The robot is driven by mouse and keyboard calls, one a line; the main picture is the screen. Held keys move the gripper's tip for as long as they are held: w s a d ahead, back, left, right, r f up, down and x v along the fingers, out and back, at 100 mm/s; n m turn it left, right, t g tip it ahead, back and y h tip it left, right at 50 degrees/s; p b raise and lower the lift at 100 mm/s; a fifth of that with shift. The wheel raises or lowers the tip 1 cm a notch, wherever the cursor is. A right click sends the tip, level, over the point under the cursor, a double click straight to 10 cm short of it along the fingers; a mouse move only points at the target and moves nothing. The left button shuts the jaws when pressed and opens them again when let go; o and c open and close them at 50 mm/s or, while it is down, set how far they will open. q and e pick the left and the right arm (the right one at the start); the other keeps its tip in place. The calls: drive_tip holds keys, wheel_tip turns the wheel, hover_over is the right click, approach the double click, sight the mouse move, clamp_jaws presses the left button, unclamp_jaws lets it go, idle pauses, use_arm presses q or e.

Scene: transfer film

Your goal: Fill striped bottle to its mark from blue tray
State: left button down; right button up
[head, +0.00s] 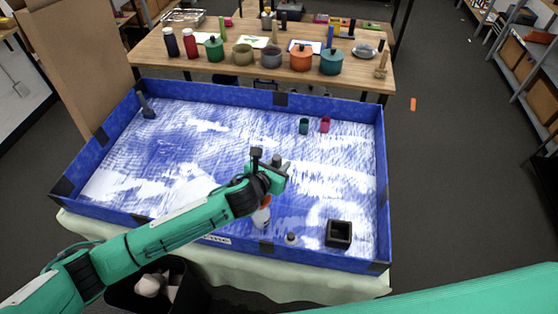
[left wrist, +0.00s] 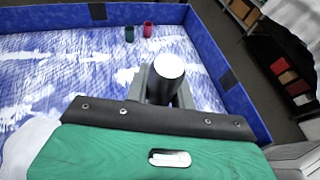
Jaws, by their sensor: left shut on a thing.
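The blue-walled tray (head: 378,190) has a floor streaked blue and white. My left gripper (head: 277,172) is over its front middle, shut on a dark grey cylinder with a pale round end (left wrist: 169,66); I cannot tell from the frames what the cylinder is. A white and orange bottle-like thing (head: 262,216) stands below my left wrist, partly hidden by it; its stripes and mark cannot be made out. A small grey bottle-like thing (head: 291,239) stands near the front wall. My right gripper is not in view.
A black square open box (head: 338,234) sits at the tray's front right. A green cup (head: 304,126) and a red cup (head: 325,125) stand toward the back. A dark object (head: 147,109) is in the back left corner. A wooden table (head: 160,53) with pots stands beyond.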

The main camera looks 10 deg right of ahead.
use_arm(q)
drive_tip(key=s+a+f+n+t+h+b, duration=0.1)
drive_tip(key=a+n+t+b, duration=0.3)
drive_tip(key=b, duration=0.9)
drive_tip(key=s+a+f+n+t+h+b, duration=0.1)
drive_tip(key=a+n+t+h+b, duration=0.3)
drive_tip(key=a+b, duration=0.5)
drive_tip(key=n+t+b, duration=0.1)
drive_tip(key=n+b, duration=0.1)
drive_tip(key=b, duration=0.3)
drive_tip(key=shift+a+f+n, duration=0.3)
drive_tip(key=shift+a, duration=0.1)
idle(2.9)
drive_tip(key=shift+a+f+b, duration=0.15)
drive_tip(key=shift+b, duration=0.3)
